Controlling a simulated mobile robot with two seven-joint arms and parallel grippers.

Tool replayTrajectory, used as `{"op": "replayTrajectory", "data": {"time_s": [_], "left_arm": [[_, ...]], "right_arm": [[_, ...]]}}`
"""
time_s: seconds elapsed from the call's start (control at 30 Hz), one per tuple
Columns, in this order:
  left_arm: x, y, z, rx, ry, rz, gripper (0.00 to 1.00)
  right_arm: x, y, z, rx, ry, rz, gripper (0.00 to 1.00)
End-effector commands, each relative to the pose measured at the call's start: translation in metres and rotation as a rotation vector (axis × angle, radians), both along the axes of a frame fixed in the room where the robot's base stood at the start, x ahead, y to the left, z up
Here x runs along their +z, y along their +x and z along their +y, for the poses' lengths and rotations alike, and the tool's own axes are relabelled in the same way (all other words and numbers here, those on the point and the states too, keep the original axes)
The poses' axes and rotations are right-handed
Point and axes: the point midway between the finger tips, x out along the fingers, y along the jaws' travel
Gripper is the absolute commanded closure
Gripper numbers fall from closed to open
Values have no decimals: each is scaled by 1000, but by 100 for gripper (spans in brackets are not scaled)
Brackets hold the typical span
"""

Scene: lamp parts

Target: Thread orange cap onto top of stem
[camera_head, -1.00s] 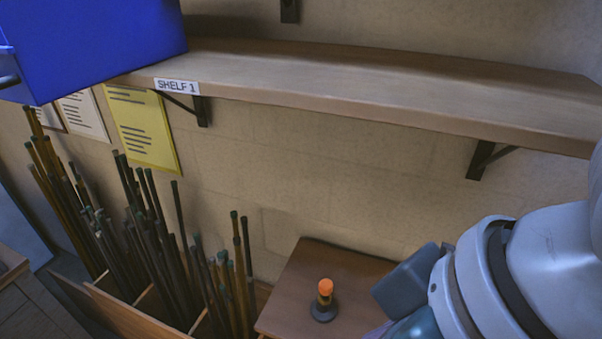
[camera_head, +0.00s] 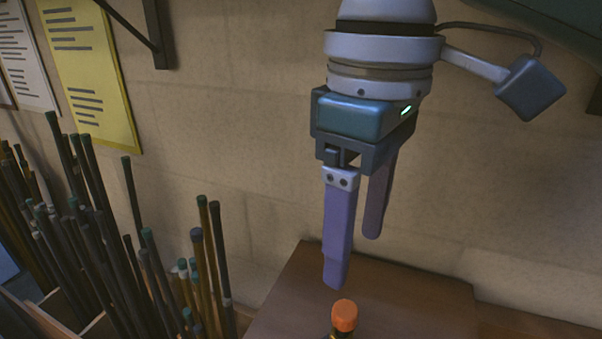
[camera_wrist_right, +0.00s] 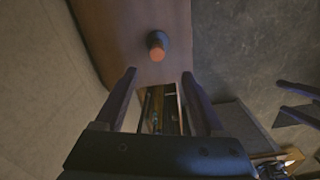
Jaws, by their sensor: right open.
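The orange cap (camera_head: 344,315) sits on top of the short stem (camera_head: 338,336), which stands on the wooden table at the bottom of the head view. How far the cap is threaded cannot be told. The cap also shows in the right wrist view (camera_wrist_right: 157,52), with the dark round base (camera_wrist_right: 156,38) behind it. My right gripper (camera_head: 353,262) points downward above and behind the cap, open and empty. In the right wrist view my right gripper (camera_wrist_right: 160,85) has its fingers apart, with the cap beyond their tips.
The wooden table (camera_head: 300,290) is otherwise clear around the stem. Several long thin rods with dark tips (camera_head: 90,240) stand in a bin at the left. A wall with a yellow sheet (camera_head: 90,70) and a shelf bracket (camera_head: 155,30) is behind.

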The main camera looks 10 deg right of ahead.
Motion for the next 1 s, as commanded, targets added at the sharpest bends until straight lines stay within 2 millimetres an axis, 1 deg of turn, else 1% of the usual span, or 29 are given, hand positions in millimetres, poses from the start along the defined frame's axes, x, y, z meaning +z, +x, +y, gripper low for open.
{"op": "replayTrajectory", "data": {"time_s": [0.17,0.27,0.5,0.63,0.8,1.0], "left_arm": [[0,0,-2,3,-5,0,0],[0,-1,-2,6,-10,3,0],[0,-2,-3,8,-12,7,0],[-1,-2,-3,8,-12,7,0],[-1,-3,-3,8,-11,7,0],[-1,-2,-2,4,-6,7,0]], "right_arm": [[-8,0,-1,-3,-5,4,29],[-22,0,-2,-5,-7,5,29],[-67,0,-1,-3,-5,3,29],[-86,0,-1,-3,-4,2,29],[-98,1,-2,-1,-5,0,29],[-100,1,-1,-1,-4,-2,29]]}}
